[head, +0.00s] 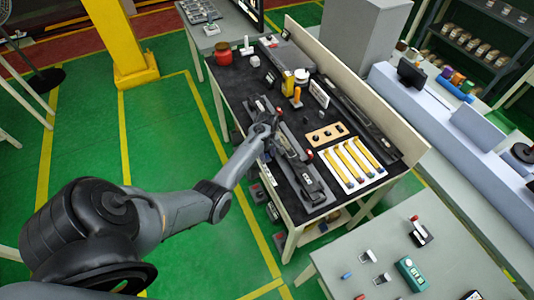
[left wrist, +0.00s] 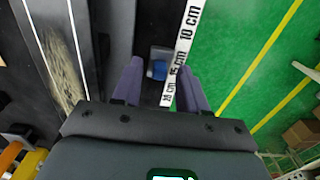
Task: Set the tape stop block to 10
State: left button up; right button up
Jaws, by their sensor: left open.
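My left gripper (head: 268,128) is over the dark rail assembly (head: 292,152) along the near edge of the black workbench. In the left wrist view the left gripper (left wrist: 160,70) is open, with one purple-grey finger on each side. Between its fingertips is a grey block with a blue knob (left wrist: 157,69), apparently the tape stop block. Beside it runs a white tape (left wrist: 186,42) with marks reading 10 CM, 15 CM and 18 CM. The block sits nearest the 15 mark. Contact between fingers and block cannot be told. My right gripper is out of view.
The workbench (head: 245,85) also carries a red jar (head: 223,54), a yellow bottle (head: 289,84), a wooden block with holes (head: 327,134) and a white board with yellow strips (head: 353,164). A grey table (head: 445,262) stands at lower right. Green floor lies left of the bench.

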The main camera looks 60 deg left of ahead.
aim_at(272, 168)
pick_arm(q)
grip_shut()
dwell(0.4)
jog(key=d+p, duration=0.4)
jog(key=shift+s+d+r, duration=0.2)
jog(key=shift+d, duration=0.15)
jog(key=shift+d+f, duration=0.15)
jog(key=shift+d, duration=0.1)
jog(key=shift+a+f, duration=0.1)
grip_release()
